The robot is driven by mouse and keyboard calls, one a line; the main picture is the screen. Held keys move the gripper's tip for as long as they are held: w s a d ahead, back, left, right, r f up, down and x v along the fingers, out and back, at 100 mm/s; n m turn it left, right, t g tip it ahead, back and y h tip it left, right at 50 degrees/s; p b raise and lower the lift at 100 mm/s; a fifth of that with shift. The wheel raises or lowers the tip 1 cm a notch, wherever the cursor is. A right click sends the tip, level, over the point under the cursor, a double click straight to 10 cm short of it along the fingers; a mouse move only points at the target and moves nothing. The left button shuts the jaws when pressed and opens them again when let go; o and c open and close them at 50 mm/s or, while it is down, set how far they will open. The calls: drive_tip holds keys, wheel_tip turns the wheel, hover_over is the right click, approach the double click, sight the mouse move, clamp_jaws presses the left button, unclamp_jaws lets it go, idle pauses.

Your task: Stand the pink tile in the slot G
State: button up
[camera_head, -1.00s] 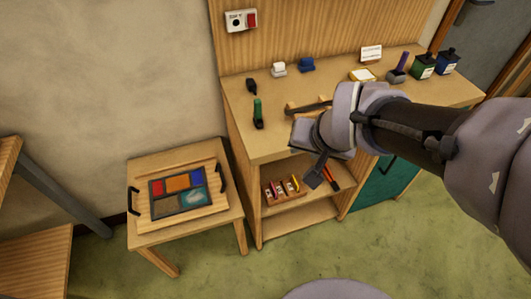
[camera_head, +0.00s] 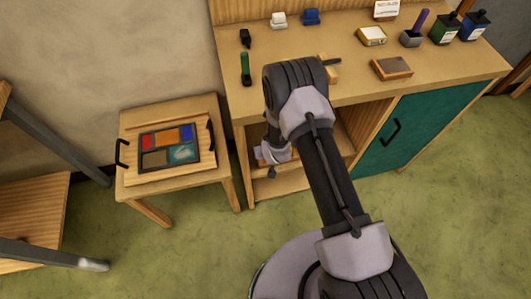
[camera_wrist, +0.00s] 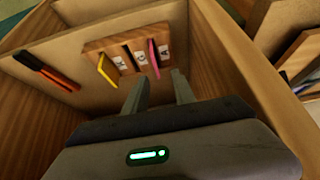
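The pink tile (camera_wrist: 153,58) stands upright at the right part of a wooden rack (camera_wrist: 95,47) on the cabinet shelf in the wrist view. A yellow tile (camera_wrist: 106,70) leans at the rack's left part. A dark slot or tile (camera_wrist: 128,57) lies between them. Small white letter labels sit beside the slots; I cannot surely read which is G. My gripper (camera_wrist: 160,86) is open and empty, its fingertips in front of the rack and short of the pink tile. In the head view my arm hides the rack.
A black and orange tool (camera_wrist: 45,70) lies on the shelf left of the rack. Cabinet side walls (camera_wrist: 235,65) close in on the right. A tray with a coloured panel (camera_head: 170,146) rests on a stool. Bottles and small tools stand on the cabinet top (camera_head: 295,55).

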drive_tip(key=b+x, duration=0.1)
drive_tip(key=x, duration=0.4)
drive_tip(key=shift+s+d+b, duration=0.1)
drive_tip(key=shift+b, duration=0.25)
drive_tip(key=b+x, duration=0.2)
drive_tip(key=x, duration=0.1)
drive_tip(key=b+x, duration=0.1)
drive_tip(key=x, duration=0.1)
drive_tip(key=shift+d, duration=0.3)
drive_tip(key=shift+r, duration=0.2)
clamp_jaws()
